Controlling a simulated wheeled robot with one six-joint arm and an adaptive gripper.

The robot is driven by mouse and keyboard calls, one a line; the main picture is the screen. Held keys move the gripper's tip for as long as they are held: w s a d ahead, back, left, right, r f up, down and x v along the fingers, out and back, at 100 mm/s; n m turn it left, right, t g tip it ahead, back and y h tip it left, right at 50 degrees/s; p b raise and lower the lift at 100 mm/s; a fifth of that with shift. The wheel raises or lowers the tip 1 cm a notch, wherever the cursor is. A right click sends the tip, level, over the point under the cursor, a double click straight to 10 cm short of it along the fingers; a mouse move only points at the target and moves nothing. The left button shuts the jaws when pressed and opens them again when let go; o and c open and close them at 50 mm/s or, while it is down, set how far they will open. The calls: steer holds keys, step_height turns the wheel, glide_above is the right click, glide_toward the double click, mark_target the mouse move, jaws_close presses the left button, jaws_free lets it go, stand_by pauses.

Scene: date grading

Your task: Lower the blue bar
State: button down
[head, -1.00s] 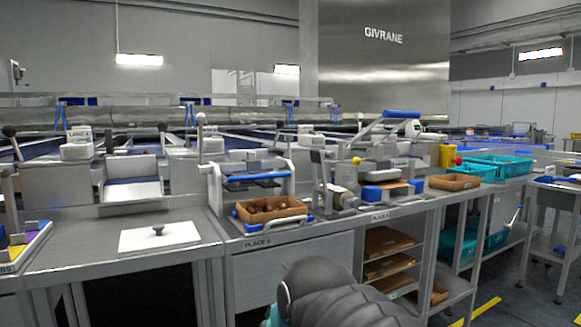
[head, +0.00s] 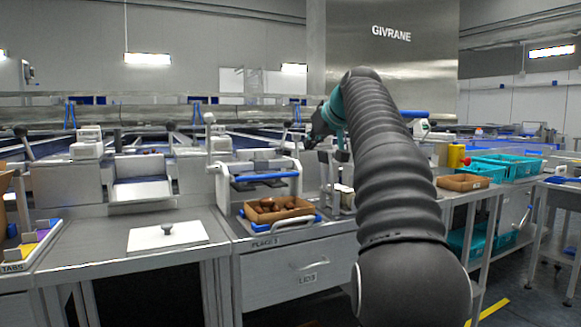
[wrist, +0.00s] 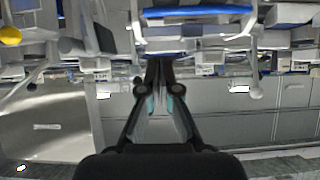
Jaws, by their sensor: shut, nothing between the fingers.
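The blue bar (head: 265,176) runs level between the pale side posts of the press at Place 5, above a brown box of dates (head: 295,214). In the upside-down wrist view, a blue bar (wrist: 197,11) spans between two pale posts at the top edge. My gripper (wrist: 160,64) has its dark fingers together and empty, apart from the bar in that picture. In the head view my gripper (head: 318,126) is partly hidden behind my arm, above and to the right of the bar.
A white plate with a knob (head: 167,236) lies on the counter left of the press. Lever posts (head: 325,180) stand close on its right. Another blue handle (head: 410,113), a brown box (head: 462,182) and teal crates (head: 510,165) are farther right.

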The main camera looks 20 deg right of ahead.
steer(key=shift+w+d+r, duration=0.2)
steer(key=shift+d+r, duration=0.05)
steer(key=shift+d, duration=0.2)
steer(key=shift+w+d+r, duration=0.2)
steer(key=shift+d+r, duration=0.05)
steer(key=shift+d, duration=0.15)
glide_above(294, 172)
steer(key=s, duration=0.4)
step_height(294, 172, down, 5)
steer(key=shift+w+d+f+b, duration=0.1)
steer(key=shift+w+f+b, duration=0.3)
steer(key=shift+f, duration=0.6)
steer(key=shift+w+d+f+b, duration=0.15)
steer(key=shift+w+f, duration=0.4)
steer(key=shift+f, duration=0.45)
steer(key=shift+a+f, duration=0.1)
steer(key=shift+f+t+b, duration=0.15)
steer(key=shift+t+b, duration=0.15)
steer(key=shift+b, duration=0.2)
steer(key=shift+s+f+b, duration=0.1)
steer(key=shift+s+b, duration=0.05)
steer(key=shift+b, duration=0.45)
